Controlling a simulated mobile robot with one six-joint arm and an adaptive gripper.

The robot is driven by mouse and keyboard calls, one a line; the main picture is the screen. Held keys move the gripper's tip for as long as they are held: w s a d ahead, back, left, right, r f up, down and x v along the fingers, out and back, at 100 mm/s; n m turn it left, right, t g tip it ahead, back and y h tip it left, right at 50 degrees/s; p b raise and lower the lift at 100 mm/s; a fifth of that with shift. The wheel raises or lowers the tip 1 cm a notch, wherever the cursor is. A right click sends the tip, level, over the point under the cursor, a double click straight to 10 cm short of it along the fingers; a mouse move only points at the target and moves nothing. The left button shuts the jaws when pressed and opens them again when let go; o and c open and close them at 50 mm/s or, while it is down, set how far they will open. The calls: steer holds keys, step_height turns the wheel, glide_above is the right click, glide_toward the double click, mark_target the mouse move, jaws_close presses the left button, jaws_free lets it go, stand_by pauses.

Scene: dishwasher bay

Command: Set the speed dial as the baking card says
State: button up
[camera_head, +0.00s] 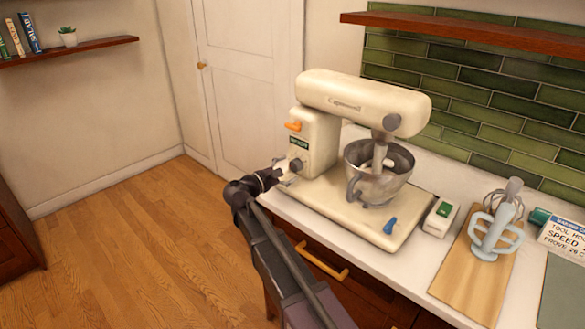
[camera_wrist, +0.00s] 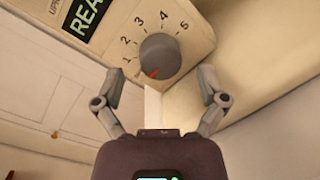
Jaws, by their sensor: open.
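The cream stand mixer (camera_head: 345,92) stands on the counter. Its grey speed dial (camera_head: 296,165) is on the near end of the column. In the wrist view the dial (camera_wrist: 160,55) has numbers 1 to 5 around it, and its red mark points down-left, below the 1, at no visible number. My gripper (camera_head: 279,178) is at the dial. In the wrist view my gripper (camera_wrist: 161,84) is open and empty, its fingertips left and right of the dial and short of it. The baking card (camera_head: 565,238) reads "TOOL HO…", "SPEED" and "PROVE 20 C"; the right edge cuts off the speed value.
A metal bowl (camera_head: 378,175) sits on the mixer base.

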steer(key=shift+w+d, duration=0.5)
steer(key=c, duration=1.2)
steer(key=shift+o, duration=0.2)
steer(key=shift+r+m, duration=0.1)
steer(key=shift+m, duration=0.3)
steer(key=m+p, duration=0.1)
steer(key=m, duration=0.1)
steer(key=shift+m+y, duration=0.3)
steer(key=shift+m, duration=1.6)
steer(key=shift+w, duration=0.1)
